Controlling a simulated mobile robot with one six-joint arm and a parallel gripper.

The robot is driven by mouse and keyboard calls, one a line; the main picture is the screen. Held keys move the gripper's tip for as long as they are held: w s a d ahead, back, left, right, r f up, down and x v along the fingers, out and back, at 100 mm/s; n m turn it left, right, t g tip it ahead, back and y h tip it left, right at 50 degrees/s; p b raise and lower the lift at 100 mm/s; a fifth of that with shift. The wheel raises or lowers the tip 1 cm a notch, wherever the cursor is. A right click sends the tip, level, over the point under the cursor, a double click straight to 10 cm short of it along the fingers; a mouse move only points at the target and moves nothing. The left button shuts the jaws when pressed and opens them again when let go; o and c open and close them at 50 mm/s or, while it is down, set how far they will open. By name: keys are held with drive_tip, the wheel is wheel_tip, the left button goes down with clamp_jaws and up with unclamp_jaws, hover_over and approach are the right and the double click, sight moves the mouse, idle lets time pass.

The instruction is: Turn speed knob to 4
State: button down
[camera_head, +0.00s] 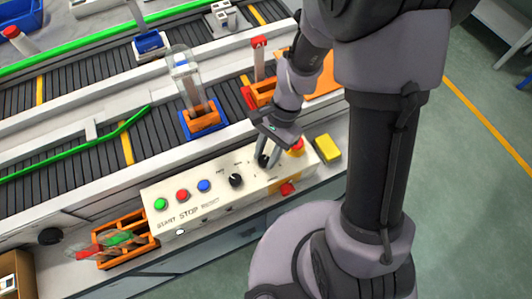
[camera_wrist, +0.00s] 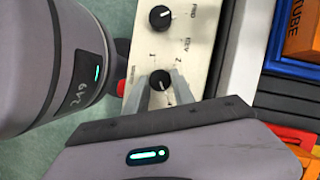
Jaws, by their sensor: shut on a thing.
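The speed knob (camera_wrist: 161,81) is a small black round dial on the cream control panel (camera_wrist: 188,45). In the wrist view a pale pointer mark shows on it, and my gripper (camera_wrist: 160,88) has a grey finger on each side of it, shut on it. The numbers around it are partly hidden, so I cannot tell its exact setting. In the head view my gripper (camera_head: 266,158) reaches down onto this knob at the panel's right part. A second black knob (camera_head: 236,180), labelled FWD and REV, sits to its left and also shows in the wrist view (camera_wrist: 160,16).
Green (camera_head: 160,204), red (camera_head: 182,195) and blue (camera_head: 203,186) buttons line the panel's left. Conveyors with holders lie behind. An orange crate (camera_head: 125,240) stands at lower left.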

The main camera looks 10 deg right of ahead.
drive_tip(key=c, duration=1.1)
unclamp_jaws()
drive_tip(key=p+v, duration=0.7)
drive_tip(key=v, duration=1)
drive_tip(key=shift+w+r, duration=0.1)
drive_tip(key=shift+r, duration=0.1)
drive_tip(key=shift+r, duration=0.1)
